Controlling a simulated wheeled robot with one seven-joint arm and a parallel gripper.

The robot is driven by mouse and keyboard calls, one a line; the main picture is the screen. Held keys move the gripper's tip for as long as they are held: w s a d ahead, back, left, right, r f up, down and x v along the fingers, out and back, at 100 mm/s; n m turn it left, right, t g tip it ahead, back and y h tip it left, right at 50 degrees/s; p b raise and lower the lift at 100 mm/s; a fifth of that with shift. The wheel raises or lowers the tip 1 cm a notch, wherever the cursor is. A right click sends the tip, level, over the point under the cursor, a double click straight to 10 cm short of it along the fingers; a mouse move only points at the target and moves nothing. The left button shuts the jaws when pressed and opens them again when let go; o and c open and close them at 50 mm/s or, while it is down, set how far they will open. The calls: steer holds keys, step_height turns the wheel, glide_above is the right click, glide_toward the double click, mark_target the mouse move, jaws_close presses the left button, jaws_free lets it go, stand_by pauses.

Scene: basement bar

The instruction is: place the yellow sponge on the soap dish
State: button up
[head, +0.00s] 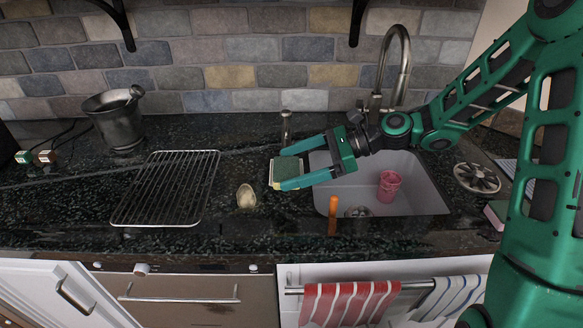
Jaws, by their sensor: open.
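A sponge (289,171) with a dark green top and a pale yellow edge lies on the dark counter, left of the sink. My gripper (284,169) is open, with one teal finger on the far side of the sponge and one on the near side. I cannot tell whether the fingers touch it. I cannot make out a soap dish for certain. A small beige oval thing (246,196) lies left of the sponge, and I cannot tell what it is. What is directly under the sponge is hidden.
The sink (417,196) holds a pink cup (389,185). An orange-handled tool (333,214) stands at its front edge, and a tall faucet (397,62) rises behind. A wire rack (167,187) and a dark metal pot (115,121) are on the left.

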steer(key=v, duration=1)
